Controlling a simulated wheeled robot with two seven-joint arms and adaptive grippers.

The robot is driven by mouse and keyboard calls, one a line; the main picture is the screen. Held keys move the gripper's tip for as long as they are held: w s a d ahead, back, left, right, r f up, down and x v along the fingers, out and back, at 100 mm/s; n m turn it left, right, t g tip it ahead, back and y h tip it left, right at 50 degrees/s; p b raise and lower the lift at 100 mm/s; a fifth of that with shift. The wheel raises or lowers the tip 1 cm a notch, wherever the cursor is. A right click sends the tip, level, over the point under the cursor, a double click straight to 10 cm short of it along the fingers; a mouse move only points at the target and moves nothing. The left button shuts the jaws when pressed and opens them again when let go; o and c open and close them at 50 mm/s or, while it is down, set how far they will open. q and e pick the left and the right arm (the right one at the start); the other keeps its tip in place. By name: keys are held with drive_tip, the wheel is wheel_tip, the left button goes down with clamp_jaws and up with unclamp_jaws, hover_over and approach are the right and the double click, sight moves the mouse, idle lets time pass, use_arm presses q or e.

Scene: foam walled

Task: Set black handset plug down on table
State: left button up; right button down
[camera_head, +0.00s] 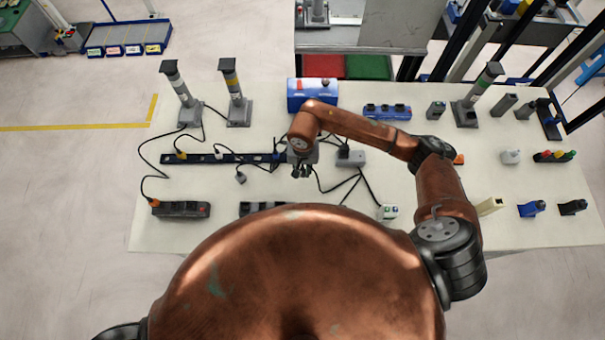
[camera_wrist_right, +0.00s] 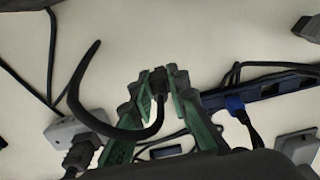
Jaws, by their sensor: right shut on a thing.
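My right gripper (camera_head: 301,172) is over the middle of the white table (camera_head: 230,192). In the right wrist view its green fingers (camera_wrist_right: 160,98) are shut on the black handset plug (camera_wrist_right: 157,80), a small black plug at the fingertips. A black cable (camera_wrist_right: 76,85) curves away from the plug to the left. In the head view the gripper hides the plug. I cannot tell whether the plug touches the table. My left gripper is in neither view.
A dark blue power strip (camera_head: 235,158) lies to the left of the gripper, with plugs and cables. A grey box (camera_head: 351,158) with a plug is close on the right. A blue box (camera_head: 312,94) stands behind. Loose cables cross the table nearby.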

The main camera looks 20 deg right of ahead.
sight(302, 175)
wheel_tip(302, 175, down, 2)
drive_tip(key=shift+s+f+p, duration=0.1)
drive_tip(key=shift+f+p, duration=0.05)
drive_tip(key=shift+p, duration=0.15)
drive_tip(key=shift+f, duration=0.2)
drive_tip(key=shift+f, duration=0.1)
drive_tip(key=shift+f, duration=0.1)
drive_tip(key=c, duration=1.8)
unclamp_jaws()
drive_tip(key=shift+c, duration=0.2)
